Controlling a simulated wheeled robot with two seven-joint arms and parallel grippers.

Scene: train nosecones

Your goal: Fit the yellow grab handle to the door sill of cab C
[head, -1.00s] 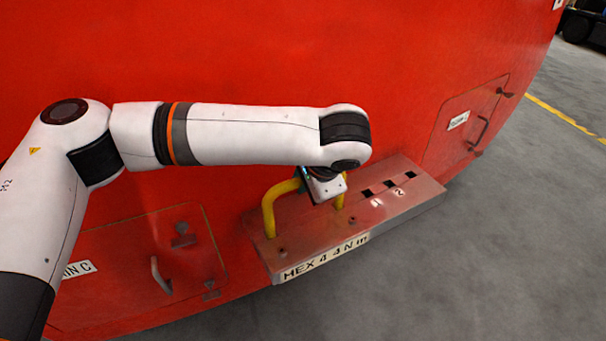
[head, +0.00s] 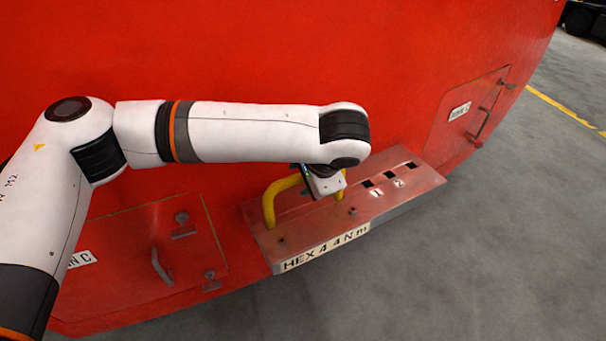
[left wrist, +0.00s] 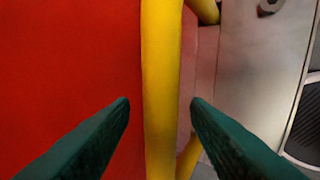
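The yellow grab handle (head: 270,205) stands upright on the red door sill (head: 420,180), with its two legs meeting the sill's top. Whether its feet are fully seated I cannot tell. My left gripper (head: 325,183) is over the handle's grip, and my arm hides part of it. In the left wrist view the handle's bar (left wrist: 161,90) runs between the two dark green fingers (left wrist: 160,103), with a small gap on each side. The fingers are open. My right gripper is in neither view.
The sill has dark square slots (head: 390,174) marked 1 and 2, and a front label (head: 325,248) reading "HEX 4 4 N m". Red hatches with handles lie at left (head: 150,250) and right (head: 470,115). Grey floor (head: 480,260) at the lower right is clear.

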